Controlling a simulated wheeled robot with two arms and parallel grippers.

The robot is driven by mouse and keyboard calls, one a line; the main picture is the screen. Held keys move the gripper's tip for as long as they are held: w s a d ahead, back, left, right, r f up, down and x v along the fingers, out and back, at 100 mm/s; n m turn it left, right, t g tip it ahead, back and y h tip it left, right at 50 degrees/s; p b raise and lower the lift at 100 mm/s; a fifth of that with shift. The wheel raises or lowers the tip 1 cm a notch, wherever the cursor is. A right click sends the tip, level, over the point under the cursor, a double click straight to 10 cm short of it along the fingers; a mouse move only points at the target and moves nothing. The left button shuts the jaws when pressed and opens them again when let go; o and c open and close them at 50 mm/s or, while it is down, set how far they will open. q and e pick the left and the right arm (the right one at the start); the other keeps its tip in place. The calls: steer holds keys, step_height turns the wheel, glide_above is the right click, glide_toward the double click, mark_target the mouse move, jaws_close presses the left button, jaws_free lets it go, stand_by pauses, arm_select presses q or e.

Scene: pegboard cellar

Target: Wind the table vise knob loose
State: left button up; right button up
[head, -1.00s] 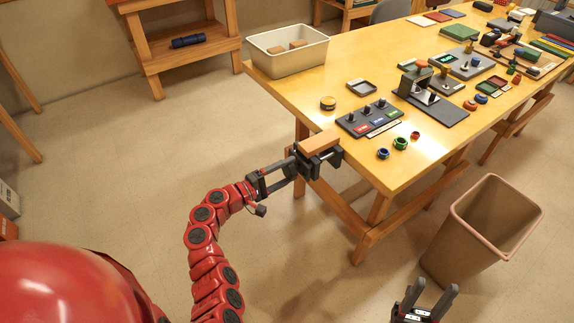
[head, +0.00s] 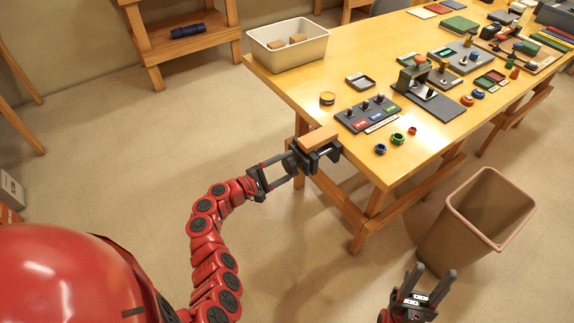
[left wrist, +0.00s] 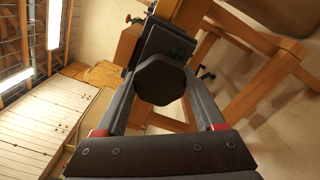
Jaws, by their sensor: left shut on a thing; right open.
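The table vise (head: 326,158) is clamped to the near left edge of the yellow table, with a wooden block (head: 318,138) at its top. Its dark knob (head: 290,162) faces my left arm. In the left wrist view the knob (left wrist: 160,82) is a dark many-sided disc. My left gripper (head: 288,166) is shut on the knob, one finger on each side of it. The left wrist view shows these fingers (left wrist: 160,88) reaching up from the palm. My right gripper (head: 431,275) is open and empty, low in the head view, away from the table.
On the table (head: 300,95) are a control panel (head: 367,114), small coloured rings (head: 397,139), a yellow tin (head: 327,98) and a white bin (head: 287,48) with wooden blocks. A tan waste bin (head: 480,220) stands right of the table. The floor left of the vise is clear.

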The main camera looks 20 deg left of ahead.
arm_select(q)
steer(key=shift+f, duration=0.1)
steer(key=o, duration=1.4)
steer(key=shift+c, duration=0.2)
steer(key=b+v, duration=0.2)
steer(key=v, duration=1.5)
steer(key=shift+s+a, duration=0.2)
